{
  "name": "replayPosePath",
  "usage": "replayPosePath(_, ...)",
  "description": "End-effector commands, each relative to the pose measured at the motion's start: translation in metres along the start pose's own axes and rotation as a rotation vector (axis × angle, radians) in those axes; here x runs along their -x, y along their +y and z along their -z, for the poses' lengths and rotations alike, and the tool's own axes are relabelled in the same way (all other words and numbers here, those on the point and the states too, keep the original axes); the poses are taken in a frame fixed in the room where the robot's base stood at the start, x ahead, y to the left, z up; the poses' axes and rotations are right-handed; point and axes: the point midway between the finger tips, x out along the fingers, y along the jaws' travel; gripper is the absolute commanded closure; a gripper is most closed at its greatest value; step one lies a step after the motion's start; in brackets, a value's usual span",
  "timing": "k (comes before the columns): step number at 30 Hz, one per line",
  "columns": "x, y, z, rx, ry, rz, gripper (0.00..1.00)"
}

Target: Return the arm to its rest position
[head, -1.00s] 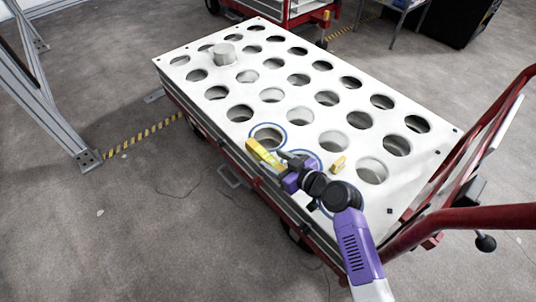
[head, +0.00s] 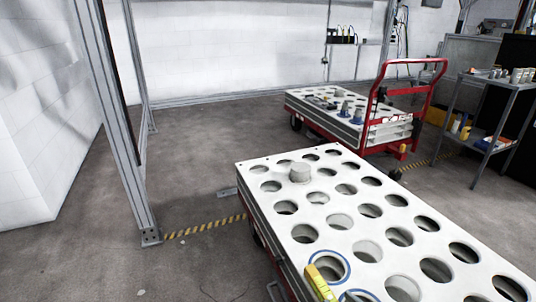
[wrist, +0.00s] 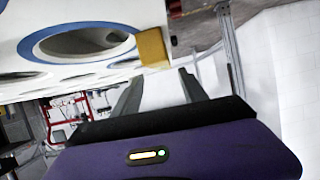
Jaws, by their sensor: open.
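My gripper (wrist: 160,74) shows in the wrist view with its two grey fingers apart and nothing between them. A yellow block (wrist: 153,47) lies just beyond the fingertips at the edge of the white plate, apart from the fingers as far as I can tell. In the head view a yellow piece (head: 320,284) sits at the plate's near edge beside a blue-ringed hole. My arm and gripper are out of the head view.
A second red-handled cart (head: 350,130) stands behind. A metal frame post (head: 127,130) rises at left, a shelf trolley (head: 490,125) at right. Floor between post and carts is clear.

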Motion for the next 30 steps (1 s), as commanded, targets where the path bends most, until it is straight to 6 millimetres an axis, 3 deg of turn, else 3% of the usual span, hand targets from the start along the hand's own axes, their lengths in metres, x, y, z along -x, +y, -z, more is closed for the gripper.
replayPosePath(4,0.006,0.025,0.022,-0.061,0.057,-0.101,0.49)
replayPosePath(6,0.019,0.038,0.032,-0.095,0.097,-0.177,0.49)
replayPosePath(11,0.058,0.04,0.031,-0.159,0.167,-0.301,0.49)
replayPosePath(17,0.117,0.019,0.022,-0.203,0.235,-0.396,0.49)
replayPosePath(30,0.275,-0.065,0.022,-0.167,0.321,-0.424,0.49)
